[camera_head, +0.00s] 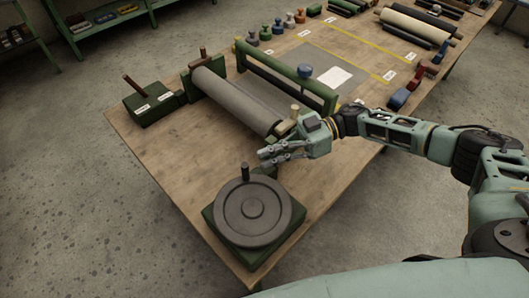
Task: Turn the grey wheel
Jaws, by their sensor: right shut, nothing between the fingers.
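The grey wheel (252,211) lies flat on a green base (212,217) at the near corner of the wooden table. A short dark handle (245,172) stands upright at the wheel's far rim. My right gripper (262,158) is shut and empty. It appears just beyond and to the right of the handle, apart from it, pointing left. My left gripper is out of view.
A grey roller (240,102) in green supports lies beyond the wheel, with a green frame (290,75) beside it. A green box with a lever (152,104) stands at the left edge. Bare wooden tabletop (185,158) lies left of the wheel.

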